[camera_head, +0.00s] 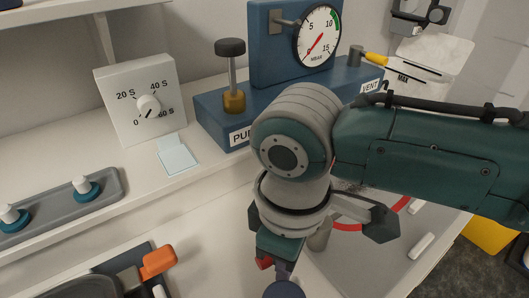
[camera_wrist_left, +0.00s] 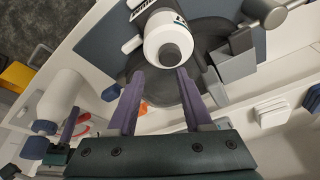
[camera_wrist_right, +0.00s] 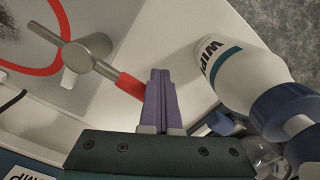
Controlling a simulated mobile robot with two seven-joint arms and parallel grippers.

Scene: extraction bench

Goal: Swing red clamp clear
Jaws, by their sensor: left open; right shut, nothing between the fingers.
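The red clamp shows in the right wrist view as a grey metal arm with a red grip (camera_wrist_right: 130,86) on a round pivot post (camera_wrist_right: 76,56). In the head view only a small red part (camera_head: 263,263) shows beside my fingers; my wrist hides most of the rest. My right gripper (camera_wrist_right: 160,74) is shut and empty, its fingertips right beside the red grip; I cannot tell whether they touch. In the head view the right gripper (camera_head: 283,270) points down. My left gripper (camera_wrist_left: 158,75) is open, with a white cylinder with a dark knob (camera_wrist_left: 168,45) beyond its fingertips.
A white WIPE bottle (camera_wrist_right: 228,75) with a dark blue cap stands close to my right fingers. A red ring (camera_wrist_right: 48,66) lies near the clamp post. The pump block (camera_head: 215,125) with a gauge (camera_head: 318,36) stands behind. An orange-handled part (camera_head: 158,262) is at lower left.

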